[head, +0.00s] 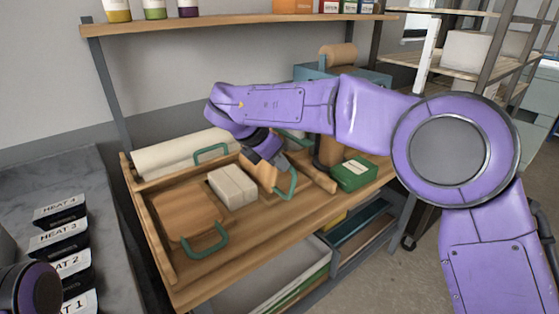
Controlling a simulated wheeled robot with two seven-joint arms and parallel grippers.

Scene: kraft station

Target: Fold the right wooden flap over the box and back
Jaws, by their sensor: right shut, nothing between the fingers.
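The cream box (233,187) sits on the wooden bench in the middle of the folding station. The right wooden flap (259,174) is just right of the box and has a green handle (291,186). It looks tilted, but my arm covers its back part, so its exact angle is unclear. My right gripper (272,158) points down at this flap, shut and empty; I cannot tell whether it touches it. The left wooden flap (184,212) lies flat left of the box, with a green handle (208,241). My left gripper is out of view.
A white roll (180,152) lies behind the box, near another green handle (211,153). A green box (354,174) stands on the bench at right. Black heat-labelled holders (68,240) stand on the grey counter at left. A shelf (230,23) spans above.

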